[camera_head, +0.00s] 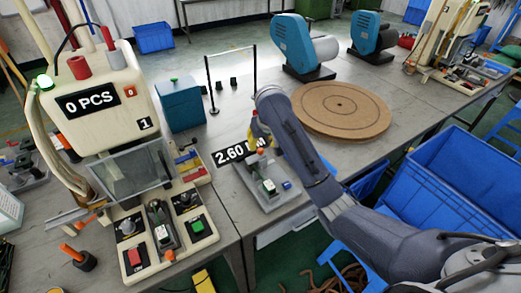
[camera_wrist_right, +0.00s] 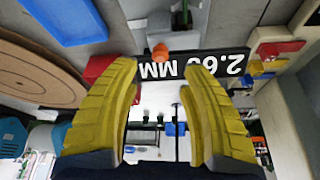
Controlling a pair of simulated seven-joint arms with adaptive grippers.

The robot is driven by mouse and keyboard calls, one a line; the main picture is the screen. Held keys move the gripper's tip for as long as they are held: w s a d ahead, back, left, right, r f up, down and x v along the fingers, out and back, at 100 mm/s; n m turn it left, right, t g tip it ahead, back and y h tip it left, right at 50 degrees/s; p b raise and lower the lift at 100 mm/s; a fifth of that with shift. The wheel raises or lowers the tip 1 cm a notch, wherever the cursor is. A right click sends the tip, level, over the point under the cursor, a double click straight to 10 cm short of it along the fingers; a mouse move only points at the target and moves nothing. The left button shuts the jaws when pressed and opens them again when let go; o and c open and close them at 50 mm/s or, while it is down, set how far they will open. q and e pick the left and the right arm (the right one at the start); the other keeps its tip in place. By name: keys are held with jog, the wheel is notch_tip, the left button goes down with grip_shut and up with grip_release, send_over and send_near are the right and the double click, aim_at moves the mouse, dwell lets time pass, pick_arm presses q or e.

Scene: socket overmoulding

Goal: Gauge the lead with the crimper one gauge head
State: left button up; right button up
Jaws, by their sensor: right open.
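The gauge head (camera_head: 268,188) stands on the bench with a grey base, an orange-tipped part and a small blue block. Its black display (camera_head: 232,153) starts with 2.60; my arm hides the end. The display shows upside down in the right wrist view (camera_wrist_right: 225,66). My right gripper (camera_head: 259,137) is over the back of the gauge head, partly hidden by its own arm. In the right wrist view its yellow fingers (camera_wrist_right: 162,68) are apart with nothing held between them. The orange tip (camera_wrist_right: 160,51) lies just beyond them. I cannot make out a lead. My left gripper is out of view.
The cream crimper (camera_head: 104,97), marked 0 PCS and 1, stands left of the gauge head. A teal box (camera_head: 181,103) and a black frame (camera_head: 208,78) stand behind. A round brown board (camera_head: 340,108) lies to the right, with blue crates (camera_head: 440,190) beyond the bench edge.

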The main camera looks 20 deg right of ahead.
aim_at(261, 149)
jog(key=shift+x, duration=3.3)
grip_shut()
jog(key=shift+d, duration=0.1)
